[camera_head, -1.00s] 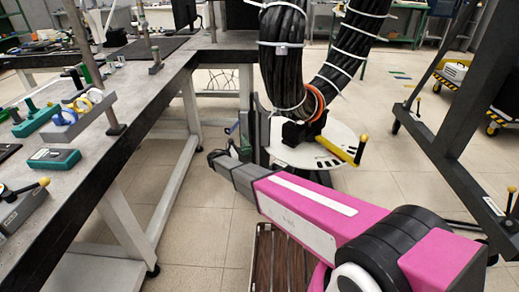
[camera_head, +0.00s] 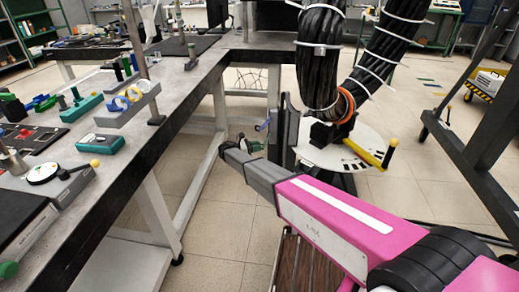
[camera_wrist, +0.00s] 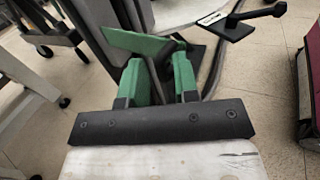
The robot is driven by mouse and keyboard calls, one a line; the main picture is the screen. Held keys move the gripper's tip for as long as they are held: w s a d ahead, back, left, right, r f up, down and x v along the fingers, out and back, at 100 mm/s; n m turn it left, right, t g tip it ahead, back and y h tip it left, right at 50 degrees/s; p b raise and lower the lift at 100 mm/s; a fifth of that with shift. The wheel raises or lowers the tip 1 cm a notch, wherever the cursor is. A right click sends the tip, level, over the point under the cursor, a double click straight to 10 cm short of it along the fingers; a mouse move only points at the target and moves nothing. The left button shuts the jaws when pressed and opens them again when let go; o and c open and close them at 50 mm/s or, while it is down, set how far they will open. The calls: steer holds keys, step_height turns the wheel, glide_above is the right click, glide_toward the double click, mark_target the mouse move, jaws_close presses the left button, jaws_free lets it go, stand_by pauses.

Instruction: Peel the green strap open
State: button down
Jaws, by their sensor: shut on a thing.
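In the wrist view, my gripper (camera_wrist: 158,72) has two upright green fingers on a dark bar. A flat green strip (camera_wrist: 130,41), which looks like the green strap, lies slanted at and beyond the fingertips. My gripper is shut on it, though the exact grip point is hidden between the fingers. In the head view, my pink arm reaches toward the dark upright post beside the white round base (camera_head: 345,152). The gripper there is small and mostly hidden behind my arm's grey links, so the strap cannot be made out clearly.
A thick black cable bundle (camera_head: 322,60) with white ties hangs over the round base, which has a yellow handle (camera_head: 375,157). A long workbench (camera_head: 135,130) with tools stands at the left. A dark frame (camera_head: 480,150) stands at the right.

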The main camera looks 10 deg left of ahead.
steer(key=shift+w+a, duration=0.25)
steer(key=shift+w, duration=0.75)
steer(key=c, duration=1)
jaws_free()
steer(key=shift+d, duration=0.15)
steer(key=shift+c, duration=0.4)
steer(key=shift+s, duration=0.2)
steer(key=shift+c, duration=0.7)
steer(key=v, duration=1.1)
steer(key=shift+s, duration=0.15)
